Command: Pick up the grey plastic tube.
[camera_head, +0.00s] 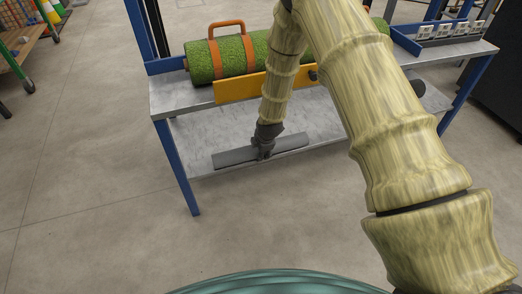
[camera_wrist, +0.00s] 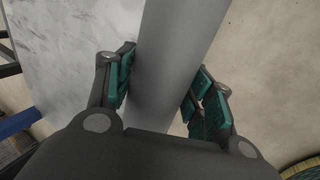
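The grey plastic tube (camera_head: 233,157) lies along the front part of the grey lower shelf in the head view, a little aslant. My gripper (camera_head: 263,150) points down at the tube's middle. In the wrist view the tube (camera_wrist: 172,60) runs between the two green-padded fingers of my gripper (camera_wrist: 163,88), one on each side. The left pad is right by the tube's edge. Some light ground shows between the tube and the lower part of the right finger. I cannot tell whether the pads press on the tube.
The lower shelf (camera_head: 195,134) is otherwise largely clear. Above it, the upper shelf (camera_head: 175,96) holds a green turf roll (camera_head: 235,57) with orange straps and handle. A yellow-orange panel (camera_head: 236,89) and blue legs (camera_head: 177,168) stand close to my arm.

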